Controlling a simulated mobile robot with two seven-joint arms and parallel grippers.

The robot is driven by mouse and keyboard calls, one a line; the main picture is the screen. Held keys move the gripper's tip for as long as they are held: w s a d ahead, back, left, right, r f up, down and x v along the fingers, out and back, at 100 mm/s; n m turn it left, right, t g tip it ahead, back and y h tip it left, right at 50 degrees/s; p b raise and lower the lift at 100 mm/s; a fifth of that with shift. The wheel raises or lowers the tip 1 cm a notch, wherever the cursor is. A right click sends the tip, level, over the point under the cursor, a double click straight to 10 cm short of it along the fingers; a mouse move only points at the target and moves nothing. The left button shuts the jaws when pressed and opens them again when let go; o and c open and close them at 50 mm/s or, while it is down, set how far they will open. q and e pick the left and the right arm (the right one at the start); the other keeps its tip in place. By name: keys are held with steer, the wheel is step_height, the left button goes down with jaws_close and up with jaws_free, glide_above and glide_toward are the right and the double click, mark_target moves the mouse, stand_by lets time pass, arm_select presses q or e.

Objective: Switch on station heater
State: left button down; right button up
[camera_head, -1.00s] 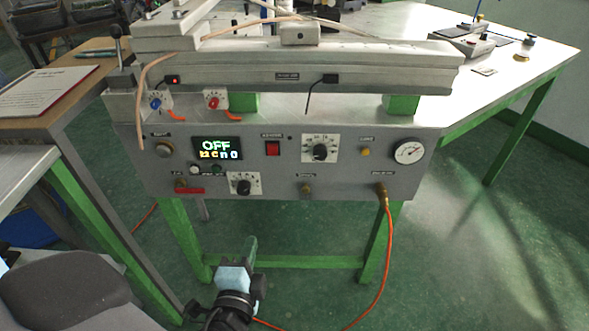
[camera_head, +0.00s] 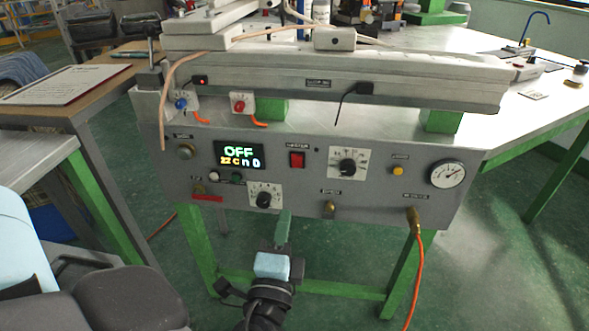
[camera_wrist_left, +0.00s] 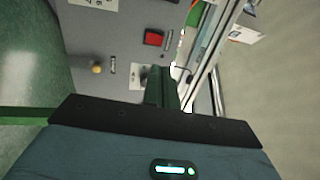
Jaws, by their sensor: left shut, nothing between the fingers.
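The station's grey control panel (camera_head: 370,205) faces me. Its red heater switch (camera_head: 297,160) sits in the upper middle, to the right of a lit display (camera_head: 239,155) reading "OFF" with smaller characters below. The red switch also shows in the left wrist view (camera_wrist_left: 154,38). My left gripper (camera_head: 284,218) is shut and empty, pointing up at the panel's lower edge, below the switch and apart from it. Its green fingers also show in the left wrist view (camera_wrist_left: 161,75). My right gripper is not in view.
The panel also carries a black knob (camera_head: 347,168), a lower knob (camera_head: 264,198), a yellow button (camera_head: 398,170) and a pressure gauge (camera_head: 446,174). An orange hose (camera_head: 416,275) hangs from its lower right. A wooden table (camera_head: 75,85) with a paper stands at left.

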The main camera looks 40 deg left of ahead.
mark_target(296, 158)
arm_select(q)
steer(key=p+x, duration=0.1)
steer(key=x, duration=1.1)
steer(key=shift+w, duration=0.2)
steer(key=shift+w+a+r, duration=0.1)
steer(key=shift+w+a, duration=0.2)
steer(key=shift+w, duration=0.05)
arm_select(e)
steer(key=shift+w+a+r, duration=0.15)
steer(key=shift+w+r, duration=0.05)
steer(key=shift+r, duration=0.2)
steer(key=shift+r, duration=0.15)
